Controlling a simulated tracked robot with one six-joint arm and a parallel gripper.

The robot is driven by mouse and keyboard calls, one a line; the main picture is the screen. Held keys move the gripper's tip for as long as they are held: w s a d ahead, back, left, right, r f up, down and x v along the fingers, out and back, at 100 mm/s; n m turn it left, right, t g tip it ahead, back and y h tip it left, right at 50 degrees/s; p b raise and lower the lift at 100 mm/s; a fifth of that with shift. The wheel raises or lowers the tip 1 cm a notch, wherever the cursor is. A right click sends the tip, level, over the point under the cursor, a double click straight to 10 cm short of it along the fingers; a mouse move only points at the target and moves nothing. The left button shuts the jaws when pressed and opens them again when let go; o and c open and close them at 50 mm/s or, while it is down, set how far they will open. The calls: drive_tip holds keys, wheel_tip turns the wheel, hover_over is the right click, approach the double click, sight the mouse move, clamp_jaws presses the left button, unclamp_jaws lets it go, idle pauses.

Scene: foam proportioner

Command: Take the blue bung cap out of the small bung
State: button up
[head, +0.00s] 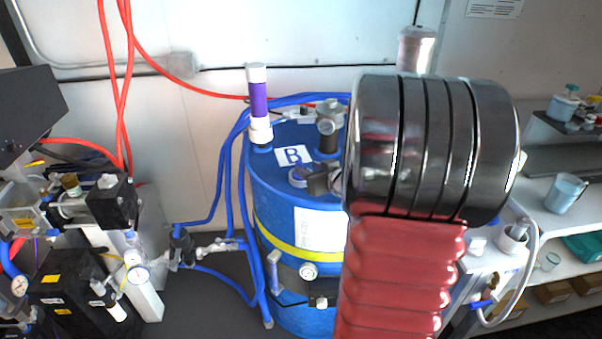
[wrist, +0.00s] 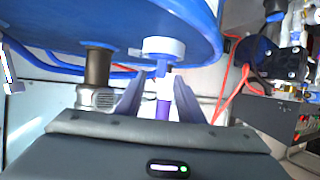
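The blue drum (head: 290,210) stands in the middle of the head view, with several fittings on its top. A round grey fitting (head: 298,177) on the lid may be the small bung, but I cannot make out a separate blue bung cap. My gripper (wrist: 159,76) is open in the wrist view, its two dark fingers apart with nothing clearly held. The drum's blue rim (wrist: 205,38) fills the top of that view. A purple and white tube (wrist: 163,108) shows in line with the gap between the fingers. My arm hides the drum's right side in the head view.
The purple tube (head: 259,98) stands upright on the drum's left edge. A metal fitting (head: 328,135) rises beside it. Blue hoses (head: 228,190) run down the drum's left. Pump equipment (head: 85,215) stands at the left, and a shelf (head: 560,205) with containers at the right.

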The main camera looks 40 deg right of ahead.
drive_tip(key=shift+w+d+f, duration=0.1)
drive_tip(key=shift+w+f, duration=0.1)
drive_tip(key=shift+w, duration=0.25)
drive_tip(key=shift+x, duration=2.55)
drive_tip(key=shift+f, duration=0.15)
drive_tip(key=shift+c, duration=0.2)
drive_tip(key=shift+s, duration=0.1)
clamp_jaws()
